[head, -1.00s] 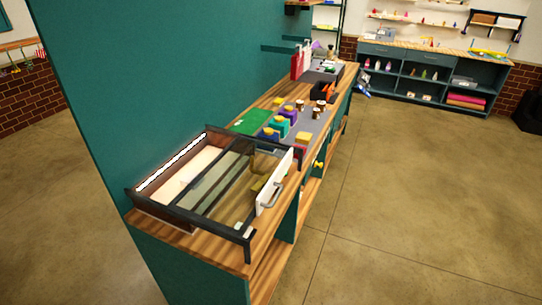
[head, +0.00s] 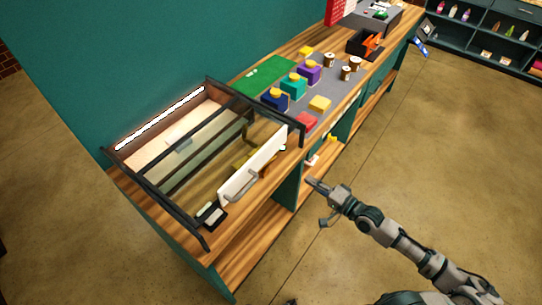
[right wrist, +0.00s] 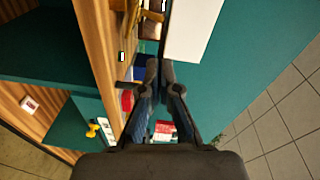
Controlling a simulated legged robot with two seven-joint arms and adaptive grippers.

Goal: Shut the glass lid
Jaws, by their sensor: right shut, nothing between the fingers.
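The glass lid (head: 205,145) lies on a dark-framed case (head: 122,172) on the wooden counter in the head view. Its tinted panes have dark bars. At its front edge is a white panel (head: 268,152) with a grey handle (head: 238,188). The strip of case beside the white light looks paler and uncovered by tinted glass. My right gripper (head: 317,185) is shut and empty, to the right of the handle and apart from it, off the counter's front edge. In the right wrist view its fingers (right wrist: 159,68) are together, near a white panel (right wrist: 193,28). My left gripper is not in view.
Colored blocks, with a purple one (head: 309,72), and small jars (head: 329,60) stand on a grey mat beyond the case. A green mat (head: 265,76) lies by the wall. Open shelves (head: 255,240) are under the counter. The floor (head: 440,160) to the right is clear.

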